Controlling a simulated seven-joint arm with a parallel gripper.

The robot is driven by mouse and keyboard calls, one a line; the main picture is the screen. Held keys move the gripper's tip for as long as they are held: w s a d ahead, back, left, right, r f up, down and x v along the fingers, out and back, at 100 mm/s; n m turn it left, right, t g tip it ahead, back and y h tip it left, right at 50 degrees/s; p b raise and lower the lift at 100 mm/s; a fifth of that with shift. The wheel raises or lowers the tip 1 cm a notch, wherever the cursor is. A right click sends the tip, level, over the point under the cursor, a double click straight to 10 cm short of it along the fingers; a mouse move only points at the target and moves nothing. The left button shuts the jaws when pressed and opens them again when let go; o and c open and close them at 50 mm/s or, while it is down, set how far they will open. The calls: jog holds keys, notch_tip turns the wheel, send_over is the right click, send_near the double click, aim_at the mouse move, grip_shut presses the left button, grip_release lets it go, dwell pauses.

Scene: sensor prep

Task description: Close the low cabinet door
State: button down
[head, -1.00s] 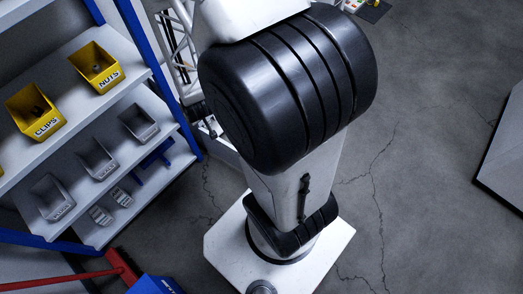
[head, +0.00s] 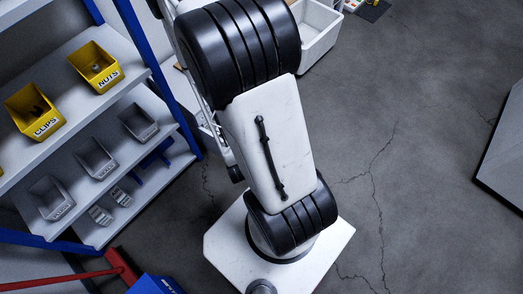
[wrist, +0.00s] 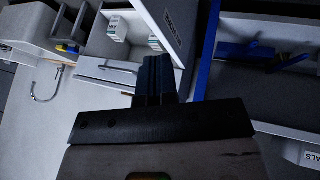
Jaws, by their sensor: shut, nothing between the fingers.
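My gripper (wrist: 153,78) shows in the wrist view as two dark fingers, shut together and empty. Just beyond the fingertips is a pale cabinet with an open compartment (wrist: 98,44) holding small white boxes (wrist: 117,27). A white panel (wrist: 160,22) with a dark label stands out along the compartment's right side and looks like the open door. The fingertips are close to its lower end; whether they touch it I cannot tell. A pale front with a bar handle (wrist: 118,67) lies beside the compartment. In the head view my gripper and the cabinet door are hidden or out of frame.
A shelf rack with blue posts (head: 146,50) stands at the left, holding yellow bins (head: 95,67) and grey bins. A red broom (head: 122,267) and a blue box (head: 157,284) are at the lower left. A white bin (head: 318,38) stands behind my arm. The floor at right is mostly clear.

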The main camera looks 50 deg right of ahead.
jog(key=s+a+f, duration=0.1)
jog(key=s+f, duration=0.1)
jog(key=s, duration=0.4)
jog(key=s+a+f+h, duration=0.1)
jog(key=s+f, duration=0.2)
jog(key=s, duration=0.3)
jog(key=shift+s+f+n, duration=0.3)
jog(key=shift+f, duration=0.05)
jog(key=shift+f, duration=0.1)
jog(key=w+d+f, duration=0.5)
jog(key=d+f, duration=0.2)
jog(key=d, duration=0.1)
jog(key=shift+f, duration=0.4)
dwell(0.3)
jog(key=shift+d, duration=0.2)
dwell(0.6)
